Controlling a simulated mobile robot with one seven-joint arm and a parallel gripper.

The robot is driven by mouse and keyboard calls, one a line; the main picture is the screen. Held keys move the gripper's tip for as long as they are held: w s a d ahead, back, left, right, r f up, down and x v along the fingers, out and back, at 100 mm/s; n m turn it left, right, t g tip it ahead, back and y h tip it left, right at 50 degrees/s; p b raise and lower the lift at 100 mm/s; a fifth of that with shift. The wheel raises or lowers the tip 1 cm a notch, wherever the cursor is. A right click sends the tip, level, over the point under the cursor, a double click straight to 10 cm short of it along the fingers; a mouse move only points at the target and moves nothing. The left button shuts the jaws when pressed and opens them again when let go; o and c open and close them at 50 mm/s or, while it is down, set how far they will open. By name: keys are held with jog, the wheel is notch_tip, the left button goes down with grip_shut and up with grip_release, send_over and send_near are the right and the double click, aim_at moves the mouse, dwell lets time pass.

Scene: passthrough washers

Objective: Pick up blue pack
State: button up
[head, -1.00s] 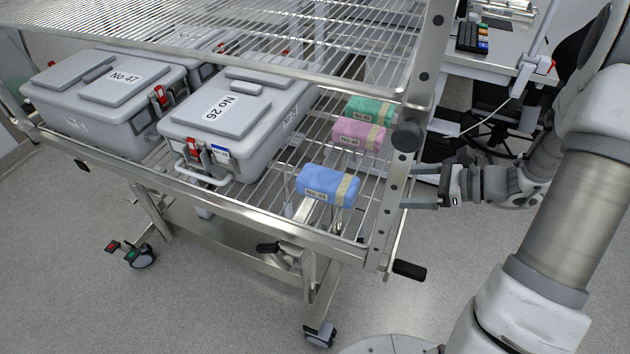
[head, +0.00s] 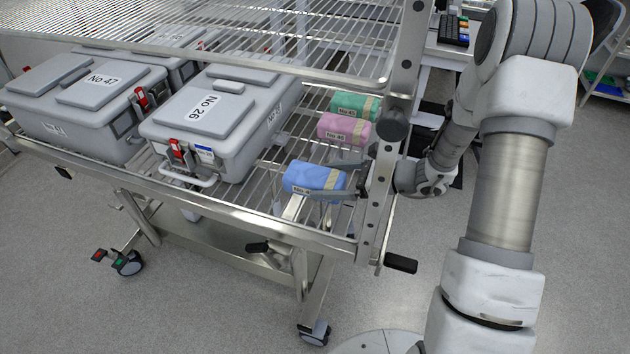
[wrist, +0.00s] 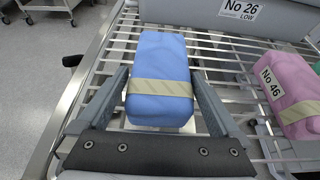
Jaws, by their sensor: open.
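The blue pack (head: 312,176) lies on the wire shelf of the metal rack, near the rack's right front corner. In the wrist view the blue pack (wrist: 160,70) has a beige band across its near end. My gripper (head: 335,178) reaches in from the right side of the rack. Its two fingers are open, one on each side of the pack's near end, as the wrist view of my gripper (wrist: 158,95) shows. A narrow gap seems to remain at the left finger; contact on the right side is hard to tell.
A pink pack (head: 341,130) and a green pack (head: 352,105) lie behind on the same shelf. Grey lidded boxes (head: 215,150) stand to the left. An upper wire shelf (head: 300,42) overhangs the back, and a rack post (head: 381,165) stands close to my gripper.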

aim_at(315, 180)
jog(key=shift+x, duration=1.9)
jog(key=shift+r, duration=0.1)
